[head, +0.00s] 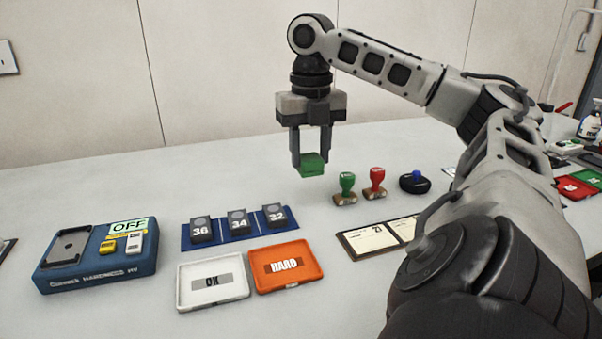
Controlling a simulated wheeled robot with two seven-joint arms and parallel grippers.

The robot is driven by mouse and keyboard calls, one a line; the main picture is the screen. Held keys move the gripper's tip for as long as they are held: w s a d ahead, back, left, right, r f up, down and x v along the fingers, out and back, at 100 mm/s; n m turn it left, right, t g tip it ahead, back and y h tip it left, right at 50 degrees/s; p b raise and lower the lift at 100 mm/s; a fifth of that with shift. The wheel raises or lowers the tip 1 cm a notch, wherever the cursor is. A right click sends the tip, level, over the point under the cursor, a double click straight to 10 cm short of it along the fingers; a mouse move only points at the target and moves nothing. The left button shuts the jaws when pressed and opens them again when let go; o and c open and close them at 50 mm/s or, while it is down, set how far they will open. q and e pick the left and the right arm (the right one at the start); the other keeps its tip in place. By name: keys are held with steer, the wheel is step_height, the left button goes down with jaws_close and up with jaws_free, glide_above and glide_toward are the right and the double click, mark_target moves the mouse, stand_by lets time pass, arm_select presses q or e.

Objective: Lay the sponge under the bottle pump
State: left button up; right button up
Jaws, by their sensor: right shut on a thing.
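My right gripper (311,156) is in the upper middle of the head view, pointing down, and is shut on a small green block (312,167), which looks like the sponge. The block is held between the fingertips and appears to be above the table, with clear table below it. A white bottle (591,126) with a dark label stands at the far right, partly cut off by the picture edge. Its pump cannot be made out clearly. My left gripper is not in view.
Green and red stamps (375,180) stand right of the block, near a dark round item (416,182). In front are a blue rack (238,228) of numbered blocks, a white OK tray (212,281), an orange HARD tray (287,267) and a blue tester (95,263). My arm covers much of the right side.

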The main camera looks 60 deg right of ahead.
steer(key=w+d+f, duration=0.1)
steer(key=f, duration=0.2)
steer(key=w+d+f, duration=0.1)
steer(key=shift+w+d+f, duration=0.3)
steer(key=shift+w+f, duration=0.05)
steer(key=shift+f, duration=0.05)
steer(key=shift+w+d+f+b, duration=0.1)
steer(key=shift+f+b, duration=0.2)
steer(key=shift+f, duration=0.75)
steer(key=shift+w+d+f+b, duration=0.1)
steer(key=shift+f+b, duration=0.2)
steer(key=shift+f, duration=0.7)
steer(key=o, duration=0.9)
steer(key=shift+o, duration=0.2)
